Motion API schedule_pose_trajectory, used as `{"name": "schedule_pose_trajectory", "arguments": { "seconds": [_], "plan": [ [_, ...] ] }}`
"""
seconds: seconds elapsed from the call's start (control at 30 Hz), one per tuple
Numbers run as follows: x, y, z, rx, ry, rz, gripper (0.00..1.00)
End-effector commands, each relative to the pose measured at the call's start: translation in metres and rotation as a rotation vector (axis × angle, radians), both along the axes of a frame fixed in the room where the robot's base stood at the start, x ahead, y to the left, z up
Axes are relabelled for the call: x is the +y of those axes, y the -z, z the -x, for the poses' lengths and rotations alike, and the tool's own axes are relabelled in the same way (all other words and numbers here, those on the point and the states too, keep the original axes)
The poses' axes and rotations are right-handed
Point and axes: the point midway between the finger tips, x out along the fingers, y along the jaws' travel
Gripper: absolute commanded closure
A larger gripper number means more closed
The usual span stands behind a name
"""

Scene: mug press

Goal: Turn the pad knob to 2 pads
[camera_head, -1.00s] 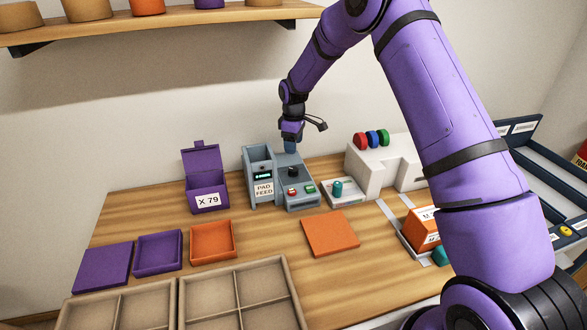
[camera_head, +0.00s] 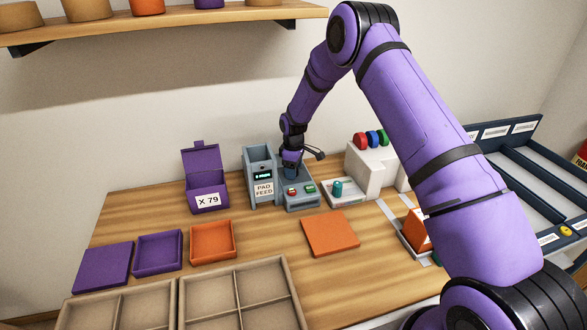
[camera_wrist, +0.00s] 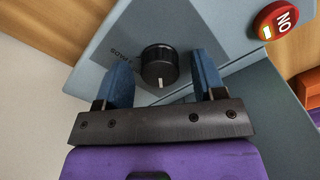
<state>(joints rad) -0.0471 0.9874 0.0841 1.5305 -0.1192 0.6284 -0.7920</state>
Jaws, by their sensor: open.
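The pad feed machine (camera_head: 263,188) is a grey-blue unit at the back of the table, with a "PAD FEED" label and a small lit green display. Its black pad knob (camera_wrist: 159,65) shows in the wrist view with a white pointer mark toward the bottom of the picture. Printed lettering beside the knob is only partly readable. My gripper (camera_wrist: 163,80) is open, its two blue fingers on either side of the knob, with gaps visible. In the head view my gripper (camera_head: 291,172) is low over the machine's panel and hides the knob.
A red button (camera_wrist: 278,20) sits beside the knob's panel. A purple box marked X 79 (camera_head: 206,180) stands left of the machine. A white unit with coloured discs (camera_head: 368,172) and a teal-knobbed plate (camera_head: 345,194) stand to the right.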

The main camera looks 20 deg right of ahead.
Motion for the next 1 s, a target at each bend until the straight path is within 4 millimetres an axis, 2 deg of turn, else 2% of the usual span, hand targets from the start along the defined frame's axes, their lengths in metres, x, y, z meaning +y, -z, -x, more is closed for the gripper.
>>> {"name": "schedule_pose_trajectory", "arguments": {
  "seconds": [0.13,0.17,0.3,0.37,0.7,1.0],
  "plan": [
    [-0.0001,-0.0001,-0.0001,0.000,0.000,0.000,0.37],
    [-0.0001,-0.0001,-0.0001,0.000,0.000,0.000,0.41],
    [-0.0001,-0.0002,-0.0001,0.000,0.000,0.000,0.74],
    [-0.0001,-0.0002,-0.0001,0.000,0.000,0.000,0.86],
    [-0.0001,-0.0003,0.0000,0.000,0.040,0.000,0.86],
    [0.0001,-0.0004,-0.0001,0.000,0.229,0.000,0.86]
  ]
}}
